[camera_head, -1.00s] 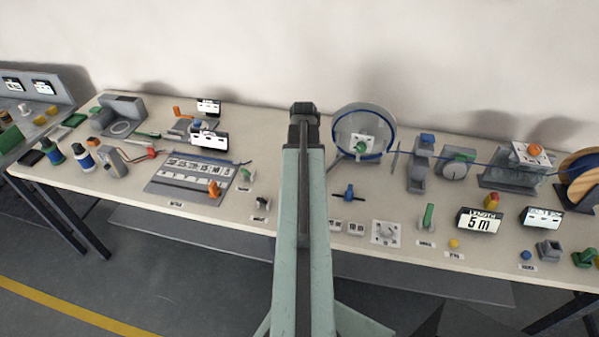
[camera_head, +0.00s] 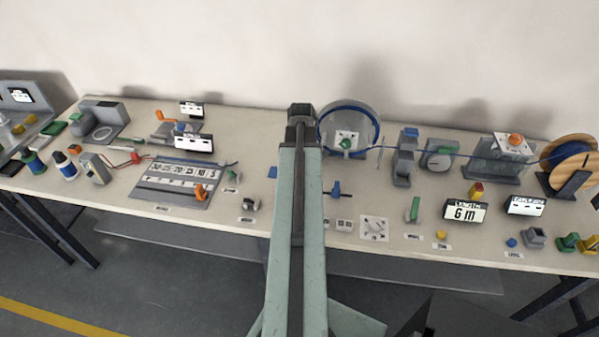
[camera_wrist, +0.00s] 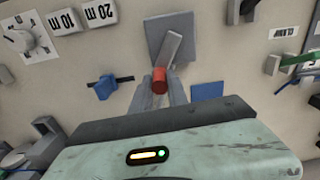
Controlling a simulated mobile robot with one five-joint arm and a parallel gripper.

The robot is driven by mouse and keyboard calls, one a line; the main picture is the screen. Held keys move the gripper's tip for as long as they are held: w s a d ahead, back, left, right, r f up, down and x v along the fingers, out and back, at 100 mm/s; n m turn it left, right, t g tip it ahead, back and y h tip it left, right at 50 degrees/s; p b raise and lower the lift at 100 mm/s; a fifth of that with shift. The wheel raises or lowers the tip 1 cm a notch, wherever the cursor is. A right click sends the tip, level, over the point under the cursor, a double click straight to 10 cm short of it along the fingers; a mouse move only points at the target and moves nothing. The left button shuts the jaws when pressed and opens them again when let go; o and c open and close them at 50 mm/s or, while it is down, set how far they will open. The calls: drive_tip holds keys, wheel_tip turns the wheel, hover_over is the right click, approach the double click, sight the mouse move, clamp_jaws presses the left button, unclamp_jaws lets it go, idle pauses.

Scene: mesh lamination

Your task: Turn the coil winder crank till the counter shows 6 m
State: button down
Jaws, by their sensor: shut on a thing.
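The length counter (camera_head: 465,211) reads 6 m in the head view. The coil winder drum (camera_head: 374,115), with blue cable around its rim, stands at the back just right of my arm. In the wrist view, the crank (camera_wrist: 172,46) is a grey bar on a square grey plate, with a red handle (camera_wrist: 159,78). My gripper (camera_wrist: 160,86) is shut on this red handle, one finger on each side. In the head view my arm hides the gripper and the crank.
Blue cable runs right from the drum past a grey blue-topped device (camera_head: 404,160) and a dial gauge (camera_head: 438,154) to a wooden spool (camera_head: 566,153). A blue-knobbed lever (camera_wrist: 104,86) and 10 m and 20 m buttons (camera_wrist: 82,18) are near my gripper. A cutting scale (camera_head: 172,184) lies left.

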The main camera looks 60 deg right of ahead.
drive_tip(key=shift+s+a+m, duration=0.1)
drive_tip(key=shift+a+m, duration=0.1)
drive_tip(key=shift+m, duration=0.2)
drive_tip(key=c, duration=1.3)
unclamp_jaws()
wheel_tip(320, 180, up, 8)
drive_tip(key=p, duration=0.8)
drive_tip(key=shift+f, duration=0.1)
